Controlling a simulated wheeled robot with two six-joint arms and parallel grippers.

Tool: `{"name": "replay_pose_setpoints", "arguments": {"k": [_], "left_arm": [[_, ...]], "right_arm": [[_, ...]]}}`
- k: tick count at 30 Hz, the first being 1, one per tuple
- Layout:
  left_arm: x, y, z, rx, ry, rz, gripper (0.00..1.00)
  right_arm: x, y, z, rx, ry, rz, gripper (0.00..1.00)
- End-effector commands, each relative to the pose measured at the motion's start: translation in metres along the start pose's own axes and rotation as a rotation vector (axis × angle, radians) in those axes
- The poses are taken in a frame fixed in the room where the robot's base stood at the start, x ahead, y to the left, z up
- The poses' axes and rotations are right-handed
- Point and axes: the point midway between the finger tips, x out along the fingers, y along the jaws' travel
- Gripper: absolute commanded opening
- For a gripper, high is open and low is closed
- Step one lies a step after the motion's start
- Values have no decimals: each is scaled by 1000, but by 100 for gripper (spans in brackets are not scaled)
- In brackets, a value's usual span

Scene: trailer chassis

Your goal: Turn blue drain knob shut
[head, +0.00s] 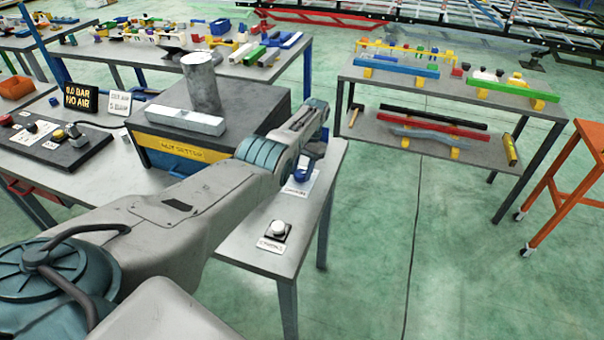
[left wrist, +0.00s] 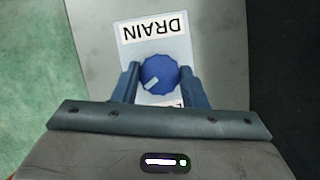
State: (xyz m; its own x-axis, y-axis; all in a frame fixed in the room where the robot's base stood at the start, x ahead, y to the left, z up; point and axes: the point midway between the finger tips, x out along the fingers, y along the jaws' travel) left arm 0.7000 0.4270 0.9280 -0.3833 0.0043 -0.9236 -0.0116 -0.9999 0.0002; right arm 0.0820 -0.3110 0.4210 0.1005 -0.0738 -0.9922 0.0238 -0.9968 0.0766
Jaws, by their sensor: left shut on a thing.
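The blue drain knob (left wrist: 159,74) is a round dial with a pale pointer mark, on a white plate (left wrist: 180,50) lettered DRAIN. In the left wrist view the pointer slants toward the lower left. My left gripper (left wrist: 159,78) is shut on the knob, one blue finger on each side. In the head view my left gripper (head: 303,172) is at the table's right end, with the knob mostly hidden by my arm. The plate's lower lettering is covered by the gripper. My right gripper is not in view.
A grey box (head: 262,108) labelled NUT SETTER stands left of my left gripper, with a metal cylinder (head: 201,84) on top. A white button (head: 277,228) sits nearer on the table (head: 247,240). A two-level shelf table (head: 345,70) stands right, across clear floor.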

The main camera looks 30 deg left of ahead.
Motion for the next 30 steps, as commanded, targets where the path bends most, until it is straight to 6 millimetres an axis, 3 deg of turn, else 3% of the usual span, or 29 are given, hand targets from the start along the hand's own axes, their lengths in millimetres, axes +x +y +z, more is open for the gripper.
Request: {"name": "replay_pose_setpoints", "arguments": {"k": [11, 30], "left_arm": [[-1, -3, 1, -330, 1, 138, 16], [-2, -5, 4, -830, 0, 344, 16]], "right_arm": [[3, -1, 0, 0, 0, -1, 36], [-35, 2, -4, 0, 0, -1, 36]]}}
